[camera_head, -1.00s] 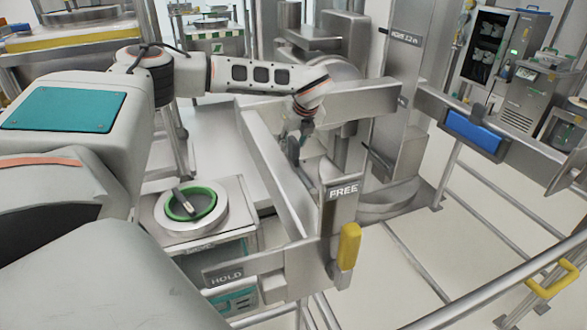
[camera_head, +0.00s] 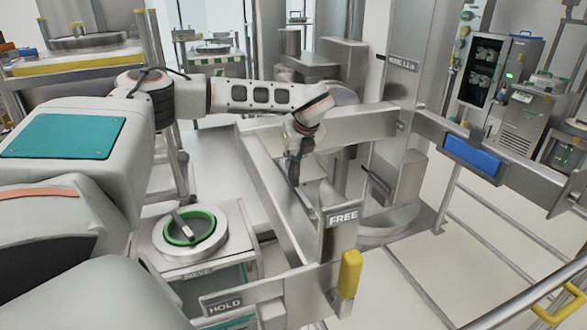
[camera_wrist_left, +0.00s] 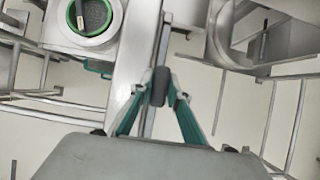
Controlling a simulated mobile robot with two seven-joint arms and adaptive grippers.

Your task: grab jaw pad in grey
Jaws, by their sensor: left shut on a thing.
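The grey jaw pad (camera_wrist_left: 160,86) is a small dark rounded block in the left wrist view. It sits between the fingertips of my left gripper (camera_wrist_left: 158,92), which is shut on it. In the head view my left gripper (camera_head: 295,152) points down beside the long steel arm of the lifter, and the dark pad (camera_head: 293,172) shows small at its tips. I cannot tell whether the pad touches the steel arm. My right gripper is not in view.
A steel lifter arm (camera_head: 270,178) runs to a plate marked FREE (camera_head: 342,217) with a yellow block (camera_head: 349,273). A blue pad (camera_head: 474,157) is on the far right arm. A round green-rimmed vessel (camera_head: 190,229) stands at left. Rails (camera_head: 540,290) cross the right.

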